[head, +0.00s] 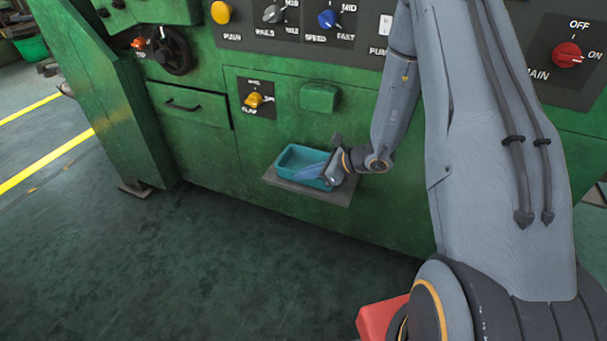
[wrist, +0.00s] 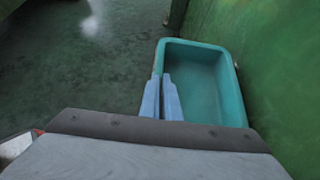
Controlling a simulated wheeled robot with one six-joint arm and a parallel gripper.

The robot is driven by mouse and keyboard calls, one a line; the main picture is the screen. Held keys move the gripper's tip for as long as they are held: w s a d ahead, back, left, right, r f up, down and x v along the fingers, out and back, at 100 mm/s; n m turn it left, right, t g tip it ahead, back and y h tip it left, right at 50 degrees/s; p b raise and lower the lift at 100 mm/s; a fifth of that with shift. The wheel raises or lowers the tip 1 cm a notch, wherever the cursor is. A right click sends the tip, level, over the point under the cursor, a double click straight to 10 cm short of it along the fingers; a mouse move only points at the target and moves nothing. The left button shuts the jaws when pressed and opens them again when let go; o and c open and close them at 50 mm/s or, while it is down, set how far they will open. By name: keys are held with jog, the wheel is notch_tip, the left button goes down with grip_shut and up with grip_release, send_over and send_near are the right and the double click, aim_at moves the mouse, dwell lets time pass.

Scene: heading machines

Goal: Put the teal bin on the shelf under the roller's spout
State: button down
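The teal bin (head: 290,176) is upright at the small grey shelf (head: 330,196) on the front of the green machine. I cannot tell whether its base touches the shelf. A green box-shaped housing (head: 319,97), apparently the spout, juts from the panel above it. My gripper (head: 331,178) is at the bin's right end. In the wrist view, the fingers of my gripper (wrist: 161,88) are close together on either side of the left wall of the bin (wrist: 206,88), which appears pinched between them. The inside of the bin looks empty.
A drawer (head: 189,107) and a yellow knob (head: 254,100) are left of the housing. More knobs and a red main switch (head: 567,55) line the panel above. The dark floor (head: 150,270) in front is clear.

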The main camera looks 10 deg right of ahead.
jog(key=shift+f+b, duration=0.4)
jog(key=shift+f, duration=0.2)
jog(key=c, duration=1.9)
grip_release()
jog(key=v, duration=0.7)
jog(key=shift+s+d+r+p, duration=0.15)
jog(key=shift+d+r+p, duration=0.15)
jog(key=shift+p, duration=0.1)
jog(key=s+a+r+n+g+h, duration=0.2)
jog(key=s+a+r+n+g, duration=0.2)
jog(key=s+a+r+n, duration=0.45)
jog(key=s+a+r+n+g+h, duration=0.1)
jog(key=s+a+r+n+g, duration=0.4)
jog(key=s+r+n, duration=0.45)
jog(key=s+d+r+n+t+h, duration=0.25)
jog(key=s+r+n+h, duration=0.2)
jog(key=s+n, duration=0.55)
jog(key=d+r+m+p, duration=0.1)
jog(key=d+r+p, duration=0.1)
jog(key=p, duration=0.3)
jog(key=d+r+m+h+p, duration=0.1)
jog(key=d+r+p, duration=0.1)
jog(key=d+p, duration=0.1)
jog(key=d+r+p, duration=0.2)
jog(key=d+p, duration=0.1)
jog(key=p, duration=0.3)
jog(key=shift+w+d+r+m+h+p, duration=0.2)
jog(key=shift+d+m+h+p, duration=0.05)
jog(key=shift+m+p, duration=0.15)
